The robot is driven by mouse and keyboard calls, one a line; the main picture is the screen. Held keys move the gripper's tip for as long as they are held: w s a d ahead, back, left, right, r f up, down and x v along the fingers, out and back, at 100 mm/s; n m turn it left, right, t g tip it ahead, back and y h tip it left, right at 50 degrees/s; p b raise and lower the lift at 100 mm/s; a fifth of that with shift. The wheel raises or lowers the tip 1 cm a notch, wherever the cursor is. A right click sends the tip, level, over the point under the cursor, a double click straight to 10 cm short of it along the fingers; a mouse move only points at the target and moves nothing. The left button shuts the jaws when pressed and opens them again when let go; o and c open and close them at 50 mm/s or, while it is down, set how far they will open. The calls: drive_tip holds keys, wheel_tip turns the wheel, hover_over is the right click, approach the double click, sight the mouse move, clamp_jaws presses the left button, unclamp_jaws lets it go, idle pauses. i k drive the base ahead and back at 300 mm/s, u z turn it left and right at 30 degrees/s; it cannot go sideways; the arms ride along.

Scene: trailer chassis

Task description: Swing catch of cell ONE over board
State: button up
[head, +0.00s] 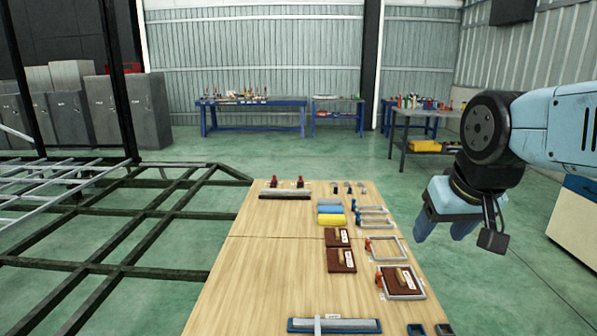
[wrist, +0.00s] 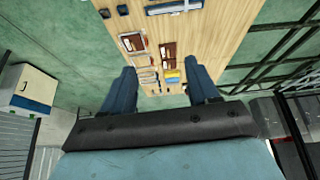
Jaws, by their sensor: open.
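Several light metal frames stand in a column along the right side of the wooden table. One frame (head: 419,293) has a brown board (head: 393,273) with a handle and white label inside it. An orange catch (head: 378,279) sits at that frame's left side; whether it lies over the board is too small to tell. The frame behind it (head: 402,258) looks empty, with another orange catch (head: 368,246) at its left. The cell labels cannot be read. My gripper (head: 441,232) is open and empty, in the air right of the table. The wrist view shows its spread fingers (wrist: 163,76) and the filled frame (wrist: 122,42).
Two loose brown boards (head: 341,267) lie left of the frames, with yellow and blue blocks (head: 331,219) behind them. A blue-edged tray (head: 300,325) lies at the front. The table's left half (head: 255,270) is mostly clear. A dark chassis frame (head: 120,235) stands left.

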sight(379, 274)
drive_tip(key=k, duration=0.4)
drive_tip(key=u, duration=0.25)
drive_tip(key=i, duration=1.3)
drive_tip(key=z, duration=0.7)
